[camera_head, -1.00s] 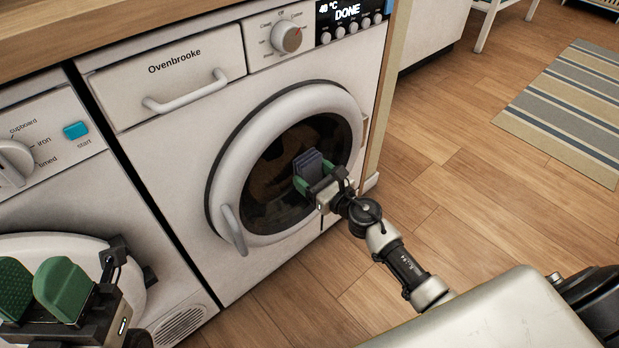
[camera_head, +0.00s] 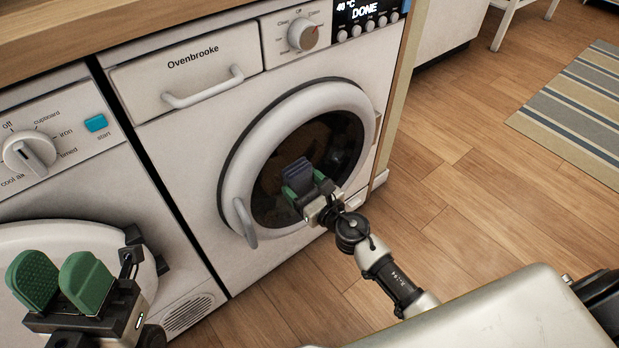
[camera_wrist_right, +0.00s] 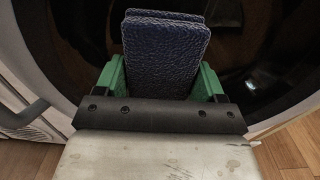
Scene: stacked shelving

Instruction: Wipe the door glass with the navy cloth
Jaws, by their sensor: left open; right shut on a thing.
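The navy cloth (camera_head: 298,172) is a folded, textured pad held in my right gripper (camera_head: 304,188). In the right wrist view the cloth (camera_wrist_right: 165,52) stands up between the green fingers, in front of the dark glass. The round door glass (camera_head: 335,140) is dark, inside a white door ring (camera_head: 240,165) that looks shut. The cloth overlaps the lower left part of the glass in the head view; I cannot tell whether it touches. My left gripper (camera_head: 60,282) is open and empty at the lower left, in front of the left machine.
A door handle (camera_head: 245,222) sits on the lower left of the ring. A second machine (camera_head: 60,150) stands at left.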

